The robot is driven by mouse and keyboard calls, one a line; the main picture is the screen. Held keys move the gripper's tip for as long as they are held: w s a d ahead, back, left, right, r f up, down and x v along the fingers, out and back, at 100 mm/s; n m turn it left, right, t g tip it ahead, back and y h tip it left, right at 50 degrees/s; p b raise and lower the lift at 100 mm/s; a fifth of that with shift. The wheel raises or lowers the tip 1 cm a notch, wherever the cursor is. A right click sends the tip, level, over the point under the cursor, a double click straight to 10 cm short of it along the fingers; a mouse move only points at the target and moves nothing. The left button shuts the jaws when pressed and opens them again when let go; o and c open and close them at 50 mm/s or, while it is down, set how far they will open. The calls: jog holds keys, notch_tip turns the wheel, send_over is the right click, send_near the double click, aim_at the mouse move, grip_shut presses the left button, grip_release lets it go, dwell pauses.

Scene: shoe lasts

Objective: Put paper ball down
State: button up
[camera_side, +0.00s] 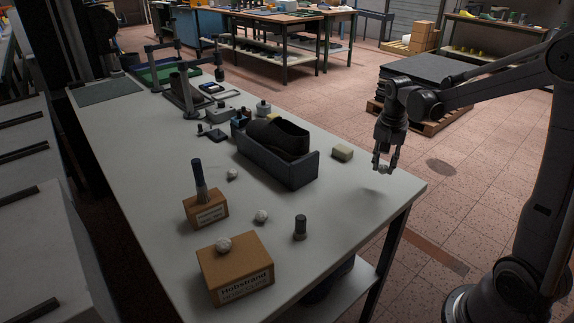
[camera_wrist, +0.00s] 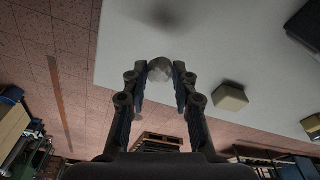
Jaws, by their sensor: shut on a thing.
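My gripper (camera_side: 385,164) is shut on a crumpled white paper ball (camera_side: 382,170) and points down above the right edge of the white table (camera_side: 365,215). In the wrist view the paper ball (camera_wrist: 160,69) sits between the two fingertips (camera_wrist: 163,74), and a soft shadow falls on the table top beyond it. The ball appears clear of the table.
A pale yellow block (camera_side: 343,152) stands left of my gripper; it also shows in the wrist view (camera_wrist: 230,97). A dark open bin (camera_side: 283,168) holds dark pieces. A dark cylinder (camera_side: 300,228) stands near the front. A small box (camera_side: 206,211) holds an upright tool. Table between is clear.

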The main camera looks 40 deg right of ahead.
jog(key=s+d+r, duration=0.5)
jog(key=s, duration=0.2)
jog(key=w+a+r+n, duration=0.2)
jog(key=w+a+n, duration=0.15)
jog(key=a, duration=0.55)
jog(key=w+a+r+n+y, duration=0.1)
jog(key=w+a+r+n, duration=0.3)
jog(key=a, duration=0.6)
jog(key=w+a+n, duration=0.2)
jog(key=a+n, duration=0.4)
jog(key=a, duration=0.3)
jog(key=n+t+y, duration=0.1)
jog(key=n, duration=0.4)
send_over(242, 263)
jog(key=shift+m, duration=0.25)
jog(key=f, duration=0.5)
jog(key=shift+s+d, duration=0.1)
jog(key=shift+s, duration=0.2)
jog(key=shift+f, duration=2.05)
jog(key=shift+f, duration=0.2)
jog(key=o, duration=0.7)
